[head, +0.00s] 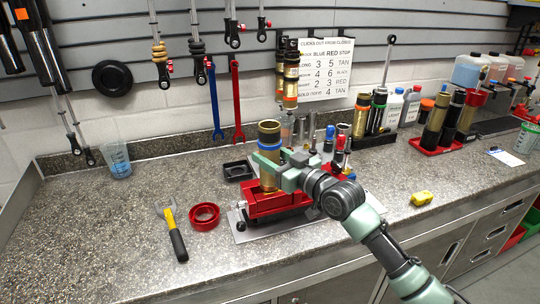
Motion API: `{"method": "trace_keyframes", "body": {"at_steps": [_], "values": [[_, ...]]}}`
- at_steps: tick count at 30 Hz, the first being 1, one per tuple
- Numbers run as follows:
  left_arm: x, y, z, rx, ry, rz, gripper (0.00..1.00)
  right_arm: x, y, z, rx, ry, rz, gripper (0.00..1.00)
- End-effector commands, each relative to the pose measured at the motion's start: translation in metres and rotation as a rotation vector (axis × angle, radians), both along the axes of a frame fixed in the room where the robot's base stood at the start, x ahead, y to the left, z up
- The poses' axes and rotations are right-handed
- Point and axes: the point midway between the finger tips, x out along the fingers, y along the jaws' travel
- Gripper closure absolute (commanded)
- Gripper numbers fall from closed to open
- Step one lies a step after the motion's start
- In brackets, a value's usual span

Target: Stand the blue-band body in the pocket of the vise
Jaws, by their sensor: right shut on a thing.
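The blue-band body (269,135) is a gold cylinder with a blue band near its upper end. It stands upright over the red vise (275,205). My right gripper (268,166) reaches in from the right and is shut on the body around its middle. The body's lower end is at the vise jaws; the gripper partly covers this area, and I cannot tell whether it rests on the pocket floor. My left gripper is not in view.
A red ring (204,216) and a yellow-and-black tool (173,234) lie left of the vise. A black tray (238,171) is behind it. Small parts and bottles crowd the back right. A yellow block (422,198) lies right of my arm. The left bench is mostly clear.

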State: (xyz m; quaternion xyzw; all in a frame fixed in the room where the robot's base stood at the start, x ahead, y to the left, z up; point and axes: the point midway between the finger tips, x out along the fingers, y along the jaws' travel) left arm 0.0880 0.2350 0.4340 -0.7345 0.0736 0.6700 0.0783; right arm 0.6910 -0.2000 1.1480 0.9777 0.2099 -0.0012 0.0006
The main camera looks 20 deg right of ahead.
Motion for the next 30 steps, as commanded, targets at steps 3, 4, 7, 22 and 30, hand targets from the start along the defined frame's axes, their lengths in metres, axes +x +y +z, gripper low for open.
{"method": "trace_keyframes", "body": {"at_steps": [3, 4, 7, 22, 30], "values": [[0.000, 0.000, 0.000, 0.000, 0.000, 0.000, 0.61, 0.000, 0.000, 0.003, 0.001, -0.005, 0.000, 0.49], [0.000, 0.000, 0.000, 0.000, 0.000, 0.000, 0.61, 0.000, 0.000, 0.003, 0.001, -0.005, 0.000, 0.41], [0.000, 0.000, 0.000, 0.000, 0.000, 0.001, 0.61, 0.000, 0.000, 0.002, 0.001, -0.004, 0.000, 0.26], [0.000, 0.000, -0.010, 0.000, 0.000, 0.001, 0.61, -0.025, -0.011, -0.004, -0.002, 0.000, 0.001, 0.26], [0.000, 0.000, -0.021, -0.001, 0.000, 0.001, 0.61, -0.063, -0.029, -0.002, -0.002, -0.001, -0.001, 0.26]]}}
